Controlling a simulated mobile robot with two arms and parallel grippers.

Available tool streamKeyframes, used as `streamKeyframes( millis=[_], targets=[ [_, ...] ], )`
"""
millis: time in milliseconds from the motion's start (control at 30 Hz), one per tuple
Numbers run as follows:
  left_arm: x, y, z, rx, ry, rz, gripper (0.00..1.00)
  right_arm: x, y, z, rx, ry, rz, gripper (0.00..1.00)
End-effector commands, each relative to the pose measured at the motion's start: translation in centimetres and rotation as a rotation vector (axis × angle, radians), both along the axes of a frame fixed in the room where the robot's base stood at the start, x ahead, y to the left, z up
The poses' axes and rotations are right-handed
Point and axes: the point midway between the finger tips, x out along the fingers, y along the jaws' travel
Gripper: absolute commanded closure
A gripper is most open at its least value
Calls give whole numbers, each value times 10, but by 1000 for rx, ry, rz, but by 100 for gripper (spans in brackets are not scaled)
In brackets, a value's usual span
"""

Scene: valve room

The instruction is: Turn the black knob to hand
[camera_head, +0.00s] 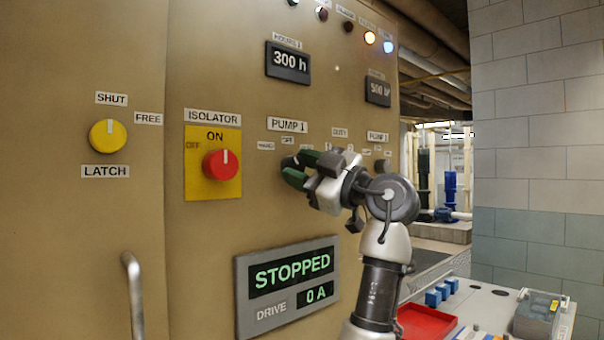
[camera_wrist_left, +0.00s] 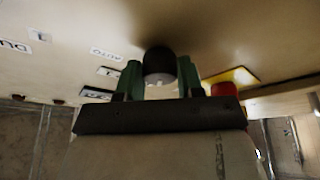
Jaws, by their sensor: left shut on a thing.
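The black knob (camera_head: 287,163) is on the tan panel below the PUMP 1 label (camera_head: 288,125). My left gripper (camera_head: 298,169) is at it, its green fingers hiding much of the knob in the head view. In the left wrist view the round dark knob (camera_wrist_left: 160,62) sits between the two green fingers of my left gripper (camera_wrist_left: 160,80), which are shut on it. The small label left of the knob (camera_head: 266,146) is hard to read; an OFF label (camera_head: 287,140) is above. The knob's pointer direction cannot be told. My right gripper is not in view.
Left of the knob is a red isolator knob (camera_head: 220,164) on a yellow plate, then a yellow latch knob (camera_head: 108,136) and a door handle (camera_head: 133,290). Below, a drive display (camera_head: 290,285) reads STOPPED, 0 A. A red tray (camera_head: 425,322) lies on the bench at lower right.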

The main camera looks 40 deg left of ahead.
Motion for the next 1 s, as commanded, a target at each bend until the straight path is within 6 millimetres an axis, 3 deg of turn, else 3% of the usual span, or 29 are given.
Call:
streamKeyframes(
  millis=[333,900,933,1000],
  targets=[
    [1,0,2,-12,-159,-1,86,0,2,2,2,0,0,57],
    [1,0,2,-15,-193,-1,86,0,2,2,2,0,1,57],
    [1,0,2,-16,-193,-2,60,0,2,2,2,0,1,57],
    [1,0,1,-16,-193,-2,49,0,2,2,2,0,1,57]
  ],
)
